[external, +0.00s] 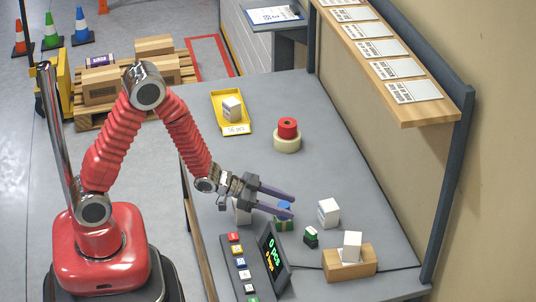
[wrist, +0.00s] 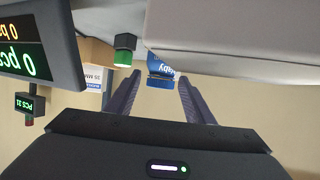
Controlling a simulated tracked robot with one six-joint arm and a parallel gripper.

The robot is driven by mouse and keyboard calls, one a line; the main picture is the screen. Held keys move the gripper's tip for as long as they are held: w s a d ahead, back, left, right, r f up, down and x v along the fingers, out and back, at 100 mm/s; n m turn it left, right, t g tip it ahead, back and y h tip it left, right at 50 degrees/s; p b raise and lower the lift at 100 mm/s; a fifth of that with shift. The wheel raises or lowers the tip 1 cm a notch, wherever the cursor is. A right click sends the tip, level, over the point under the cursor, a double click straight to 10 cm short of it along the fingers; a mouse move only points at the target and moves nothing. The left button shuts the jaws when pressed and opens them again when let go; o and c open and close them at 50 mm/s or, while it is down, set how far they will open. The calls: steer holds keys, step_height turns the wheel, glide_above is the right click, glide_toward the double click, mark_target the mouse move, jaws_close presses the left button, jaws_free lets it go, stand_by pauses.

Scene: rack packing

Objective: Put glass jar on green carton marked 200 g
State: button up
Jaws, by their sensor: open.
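My gripper (external: 292,206) is open, its two long purple fingers reaching right above the table. Between the fingers a small blue-topped item (external: 284,206) shows; in the wrist view it is a blue-labelled jar-like item (wrist: 160,72) between the fingertips, upside down in the picture. I cannot tell if the fingers touch it. A green item with a white band (external: 284,224) shows just below it, partly hidden by a finger; its marking is unreadable. A small dark item with green (external: 311,237) stands to the right, also in the wrist view (wrist: 124,50).
A white carton (external: 328,212) stands right of the fingers. Another sits on a brown box (external: 349,270) at front right. A display panel (external: 268,262) stands at the front. A yellow tray (external: 224,98) and tape rolls (external: 287,137) lie farther back. Mid-table is clear.

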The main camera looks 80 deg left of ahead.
steer(key=shift+r, duration=0.15)
steer(key=v, duration=0.7)
steer(key=shift+s, duration=0.3)
steer(key=shift+a+r, duration=0.1)
stand_by(0.3)
steer(key=s+a+r+n+g+y, duration=0.25)
steer(key=s+a+r+y, duration=0.3)
steer(key=r, duration=0.45)
steer(key=s+d+r+g, duration=0.2)
steer(key=s+d+r, duration=0.1)
steer(key=s, duration=0.6)
steer(key=s+d+r+n+g+h, duration=0.1)
steer(key=s+d+r+g, duration=0.1)
steer(key=s, duration=0.8)
steer(key=shift+d+r+g, duration=0.35)
steer(key=shift+d+r, duration=0.2)
steer(key=shift+d, duration=0.3)
steer(key=shift+s, duration=0.1)
